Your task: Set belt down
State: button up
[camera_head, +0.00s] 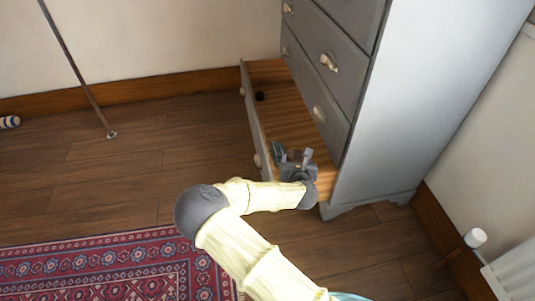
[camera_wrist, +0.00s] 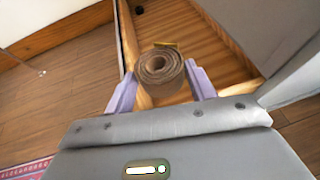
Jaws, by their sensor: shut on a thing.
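The belt (camera_wrist: 158,70) is a rolled brown coil with its spiral end facing the camera in the wrist view. My gripper (camera_wrist: 160,75) is shut on it, with one pale finger on each side. In the head view my gripper (camera_head: 292,156) is over the near end of the open bottom drawer (camera_head: 290,124) of a grey dresser. I cannot make out the belt in the head view. In the wrist view the drawer's wooden floor (camera_wrist: 185,30) shows behind the belt; I cannot tell whether the belt touches it.
A small black object (camera_head: 259,96) lies at the drawer's far end. The grey dresser (camera_head: 425,85) stands close on the right of my gripper. The drawer front (camera_head: 252,118) borders it on the left. A red patterned rug (camera_head: 110,265) and bare floor are at left.

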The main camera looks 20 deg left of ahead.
jog(key=s+d+r+m+h, duration=0.1)
jog(key=d+m+h, duration=0.15)
jog(key=d, duration=0.55)
jog(key=s+d+r+m+h+p, duration=0.1)
jog(key=d+m+h, duration=0.15)
jog(key=d, duration=0.65)
jog(key=s+d+r+m+h, duration=0.1)
jog(key=d+r+m+h, duration=0.15)
jog(key=d, duration=0.55)
notch_tip(320, 180, up, 9)
jog(key=d+p, duration=0.1)
jog(key=p, duration=0.9)
jog(key=shift+d+r+h, duration=0.2)
jog(key=shift+d+h, duration=0.1)
jog(key=shift+h, duration=0.15)
